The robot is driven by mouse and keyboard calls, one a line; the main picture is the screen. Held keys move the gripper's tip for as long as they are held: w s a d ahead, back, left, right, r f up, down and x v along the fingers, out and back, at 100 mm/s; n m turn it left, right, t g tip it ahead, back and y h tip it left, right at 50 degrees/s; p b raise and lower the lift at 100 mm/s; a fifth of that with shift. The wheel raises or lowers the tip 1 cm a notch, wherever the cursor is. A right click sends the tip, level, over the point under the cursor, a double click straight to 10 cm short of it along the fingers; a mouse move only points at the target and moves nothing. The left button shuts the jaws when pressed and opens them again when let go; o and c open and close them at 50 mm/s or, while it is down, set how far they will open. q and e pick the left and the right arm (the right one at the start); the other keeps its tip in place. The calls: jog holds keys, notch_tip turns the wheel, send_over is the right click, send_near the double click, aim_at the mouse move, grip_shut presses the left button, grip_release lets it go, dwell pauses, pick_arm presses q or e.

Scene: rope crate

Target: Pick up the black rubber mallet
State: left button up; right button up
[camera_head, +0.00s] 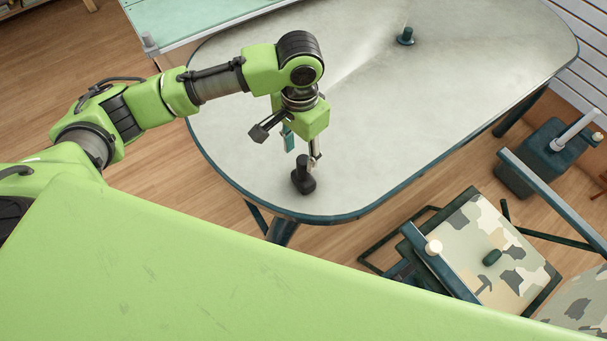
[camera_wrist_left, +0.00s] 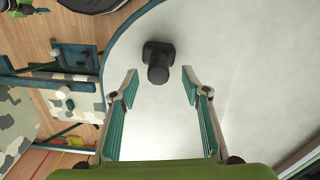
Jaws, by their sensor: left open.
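The black rubber mallet (camera_head: 303,181) is on the grey oval table (camera_head: 400,110) near its front rounded edge. It appears to stand on its head with a short handle up. My left gripper (camera_head: 302,151) points down just above it in the head view, and its jaws are open and empty. In the left wrist view the mallet (camera_wrist_left: 158,62) shows between and slightly past the open fingertips (camera_wrist_left: 160,78), with clear space on both sides. I cannot tell whether either finger touches it. My right gripper is not in view.
A small dark teal item (camera_head: 405,37) stands at the table's far side. A pale green surface (camera_head: 200,15) adjoins the table's back left. The tabletop around the mallet is clear.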

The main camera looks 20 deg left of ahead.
aim_at(303, 170)
pick_arm(q)
jog(key=f, duration=0.8)
jog(key=shift+w+d+f+p, duration=0.15)
jog(key=shift+d+f+p, duration=0.05)
jog(key=shift+d+p, duration=0.1)
grip_shut()
